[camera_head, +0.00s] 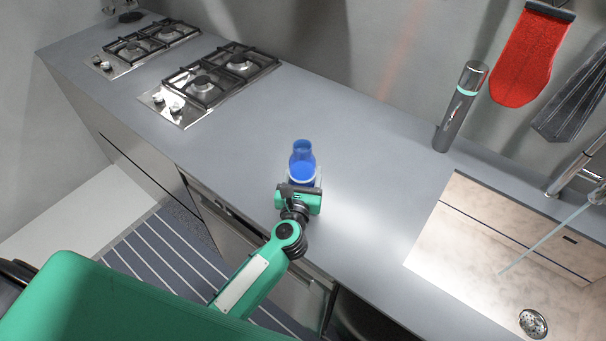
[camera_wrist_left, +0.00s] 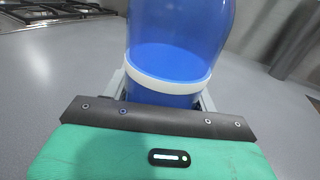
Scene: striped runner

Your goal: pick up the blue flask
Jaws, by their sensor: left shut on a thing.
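The blue flask (camera_head: 302,158) stands upright over the grey counter, near the middle of the head view. It has a white band around its body. In the left wrist view the flask (camera_wrist_left: 180,40) fills the upper middle, and its top is cut off. My left gripper (camera_head: 303,180) reaches in from the front edge and is shut on the flask at about its white band. The fingers show only in part beside the flask in the left wrist view (camera_wrist_left: 162,98). Whether the flask's base touches the counter is hidden by the gripper. My right gripper is in neither view.
Two gas hobs (camera_head: 208,84) are set in the counter (camera_head: 380,150) to the left. A sink (camera_head: 500,245) with a tap lies at the right. A dark cylinder (camera_head: 460,108) stands near the wall, beside a hanging red mitt (camera_head: 532,55). The counter around the flask is clear.

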